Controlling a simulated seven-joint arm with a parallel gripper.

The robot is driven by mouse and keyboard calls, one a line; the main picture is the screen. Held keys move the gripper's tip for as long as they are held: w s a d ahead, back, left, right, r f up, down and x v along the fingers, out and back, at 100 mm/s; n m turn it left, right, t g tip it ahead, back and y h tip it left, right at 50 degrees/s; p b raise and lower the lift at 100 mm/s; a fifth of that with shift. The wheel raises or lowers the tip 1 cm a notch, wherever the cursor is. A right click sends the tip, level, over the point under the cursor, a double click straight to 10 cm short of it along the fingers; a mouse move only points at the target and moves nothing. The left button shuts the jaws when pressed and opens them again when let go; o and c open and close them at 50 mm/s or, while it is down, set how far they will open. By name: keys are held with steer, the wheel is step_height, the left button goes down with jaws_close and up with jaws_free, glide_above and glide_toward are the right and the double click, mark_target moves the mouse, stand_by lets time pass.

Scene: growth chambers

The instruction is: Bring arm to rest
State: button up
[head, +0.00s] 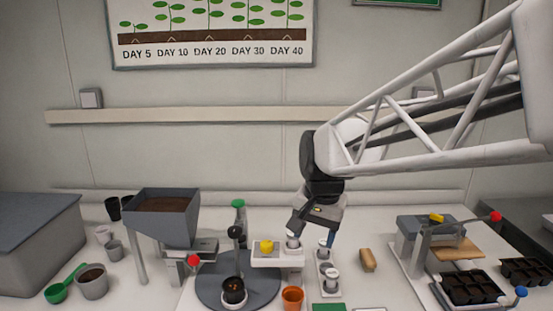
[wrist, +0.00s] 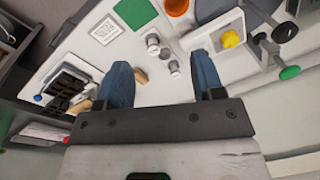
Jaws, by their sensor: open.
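My gripper (head: 313,238) hangs from the arm above the middle of the bench, pointing down. In the wrist view my gripper (wrist: 160,62) has its two blue fingers spread wide apart, with nothing held between them. Small white-capped vials (head: 325,250) stand on a pale rack (head: 327,293) below; in the wrist view the vials (wrist: 153,42) show beyond the fingertips. The arm reaches in from the upper right of the head view.
A soil hopper (head: 165,218) and a round grey turntable (head: 210,290) with a black pot (head: 233,290) stand left. An orange pot (head: 292,298) is at the front. A lever press (head: 425,235) and black seed trays (head: 470,287) stand right. A tan object (head: 368,260) lies between.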

steer(key=s+d+f+n+t, duration=0.1)
steer(key=s+d+f+n, duration=0.1)
steer(key=s+d, duration=0.3)
steer(key=s+d+f+n+h, duration=0.1)
steer(key=s+d, duration=0.4)
steer(key=s, duration=0.9)
steer(key=shift+s+d+f+n+t, duration=0.2)
steer(key=shift+f+n+t, duration=0.2)
steer(key=shift+f+n, duration=0.3)
steer(key=shift+f, duration=0.1)
